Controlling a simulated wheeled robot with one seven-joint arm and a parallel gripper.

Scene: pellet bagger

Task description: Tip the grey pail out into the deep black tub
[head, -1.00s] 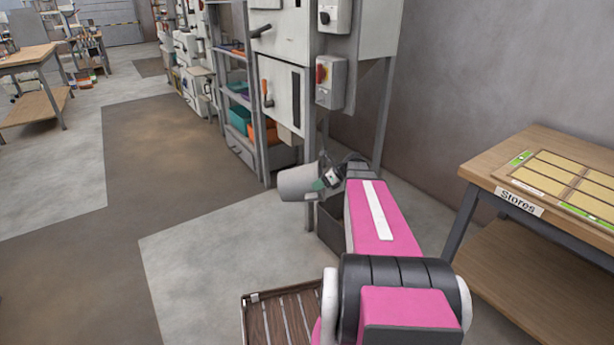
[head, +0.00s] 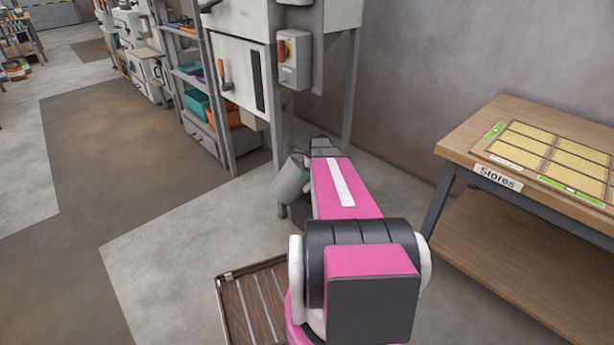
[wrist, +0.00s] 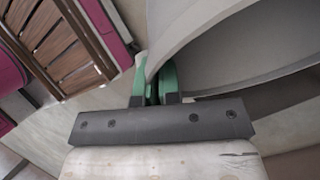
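The grey pail (head: 289,181) hangs tilted at the far end of my arm in the head view. In the wrist view its wall (wrist: 205,42) curves away to the right, and I see into its inside; no contents are visible. My gripper (wrist: 155,88) has green fingertips, shut on the pail's rim. In the head view the fingers are hidden behind my arm. The deep black tub is mostly hidden behind the pail and my arm; a dark patch (head: 300,212) below the pail appears to be part of it. I cannot tell whether the pail's mouth is over it.
The white machine (head: 243,75) on grey legs stands behind the pail, with a switch box (head: 294,62). A wooden Stores bench (head: 480,165) is at right. A slatted brown wooden thing (head: 252,305) lies at lower left of my arm. Open floor lies to the left.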

